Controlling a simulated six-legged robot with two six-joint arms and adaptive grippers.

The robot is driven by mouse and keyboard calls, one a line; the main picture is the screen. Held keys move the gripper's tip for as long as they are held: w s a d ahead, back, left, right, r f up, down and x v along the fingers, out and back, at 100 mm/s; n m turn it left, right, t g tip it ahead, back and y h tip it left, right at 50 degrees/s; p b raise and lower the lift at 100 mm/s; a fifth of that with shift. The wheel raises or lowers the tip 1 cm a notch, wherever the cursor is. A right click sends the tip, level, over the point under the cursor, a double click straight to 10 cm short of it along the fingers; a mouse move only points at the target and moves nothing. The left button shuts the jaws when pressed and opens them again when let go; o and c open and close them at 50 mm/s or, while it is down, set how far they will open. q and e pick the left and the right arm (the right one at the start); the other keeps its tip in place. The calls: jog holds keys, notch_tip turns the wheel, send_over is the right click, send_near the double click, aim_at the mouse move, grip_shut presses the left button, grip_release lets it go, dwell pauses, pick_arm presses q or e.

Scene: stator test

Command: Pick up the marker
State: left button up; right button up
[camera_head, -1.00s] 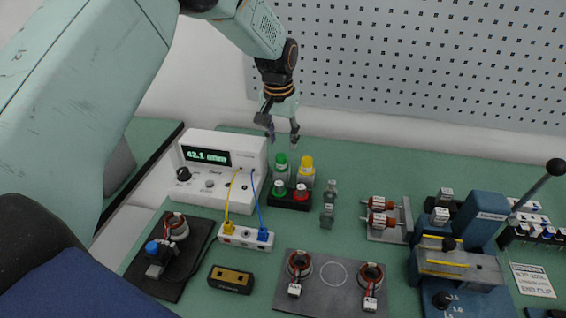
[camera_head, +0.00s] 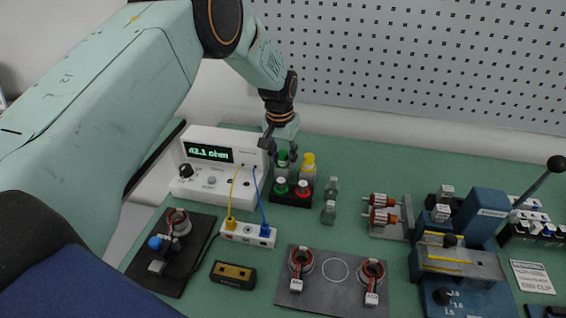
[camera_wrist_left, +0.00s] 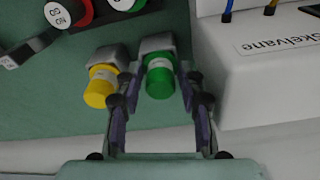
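A green-capped marker (camera_head: 282,159) and a yellow-capped marker (camera_head: 308,165) stand side by side behind a black box to the right of the meter. My left gripper (camera_head: 280,152) is pointing down at the green-capped marker. In the left wrist view, the green cap (camera_wrist_left: 160,80) lies between the two open fingers, with a finger on either side; I cannot tell whether they touch it. The yellow cap (camera_wrist_left: 100,86) is just outside the left finger in that view. My right gripper is not in view.
A white meter (camera_head: 212,189) reading 42.1 ohm stands left of the markers. The black box (camera_head: 262,198) in front has green and red round tops. A blue press (camera_head: 480,217) is farther right. A pegboard wall (camera_head: 420,60) is behind.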

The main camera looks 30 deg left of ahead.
pick_arm(q)
jog(key=shift+d, duration=0.1)
jog(key=shift+c, duration=0.7)
jog(key=shift+w+f, duration=0.1)
jog(key=c, duration=0.3)
grip_shut()
